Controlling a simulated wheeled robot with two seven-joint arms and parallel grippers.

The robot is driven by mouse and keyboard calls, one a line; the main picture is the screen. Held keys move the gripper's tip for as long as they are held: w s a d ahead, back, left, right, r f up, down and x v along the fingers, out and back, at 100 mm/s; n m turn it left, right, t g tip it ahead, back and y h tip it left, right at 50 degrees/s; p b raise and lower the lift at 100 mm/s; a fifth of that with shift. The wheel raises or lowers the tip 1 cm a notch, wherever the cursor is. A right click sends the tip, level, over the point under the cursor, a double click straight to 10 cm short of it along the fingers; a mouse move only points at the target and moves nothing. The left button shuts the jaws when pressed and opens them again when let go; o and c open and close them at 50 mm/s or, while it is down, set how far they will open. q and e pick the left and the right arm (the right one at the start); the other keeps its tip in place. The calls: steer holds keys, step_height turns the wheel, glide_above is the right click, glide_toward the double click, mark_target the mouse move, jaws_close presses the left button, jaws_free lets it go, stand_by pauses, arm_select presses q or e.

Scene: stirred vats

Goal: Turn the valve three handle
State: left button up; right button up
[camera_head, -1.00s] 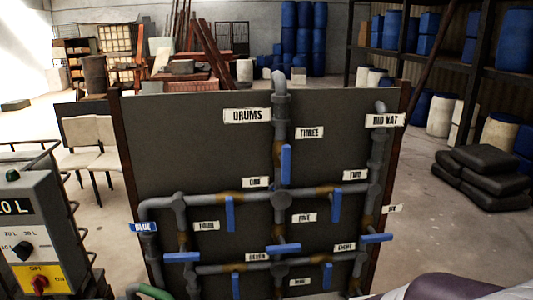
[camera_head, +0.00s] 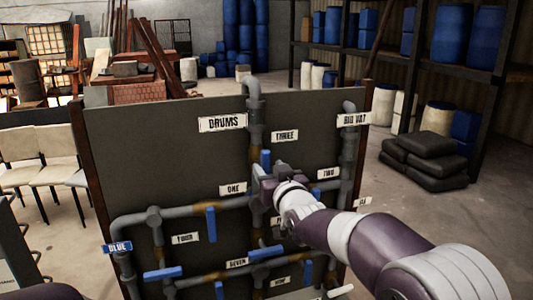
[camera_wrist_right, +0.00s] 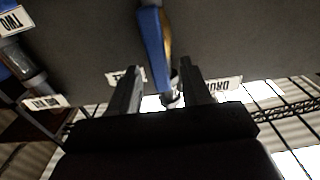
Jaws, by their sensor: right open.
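The valve three handle (camera_head: 265,156) is a blue lever on the vertical pipe below the "THREE" label (camera_head: 285,136). In the head view its top end shows, upright, and my right gripper hides the rest. My right gripper (camera_head: 262,173) is at the handle, in front of the panel. In the right wrist view the blue handle (camera_wrist_right: 152,42) lies between the two dark fingers of my right gripper (camera_wrist_right: 160,82). The fingers are apart, with gaps on both sides of the handle. My left gripper is not in view.
The grey panel (camera_head: 150,130) carries pipes and several other blue handles, such as those at valve one (camera_head: 210,224) and valve two (camera_head: 308,197). Pipes run close to my right gripper. Black sacks (camera_head: 430,160) lie on the floor at the right.

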mark_target(267, 166)
steer(key=p+x, duration=0.1)
steer(key=x, duration=0.1)
steer(key=shift+w+a+r, duration=0.15)
steer(key=shift+w, duration=0.6)
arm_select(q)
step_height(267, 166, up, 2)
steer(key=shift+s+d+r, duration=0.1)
arm_select(e)
steer(key=shift+a, duration=0.1)
steer(key=shift+c, duration=0.3)
steer(key=shift+w, duration=0.1)
jaws_close()
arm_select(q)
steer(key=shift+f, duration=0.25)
arm_select(e)
steer(key=shift+f, duration=0.2)
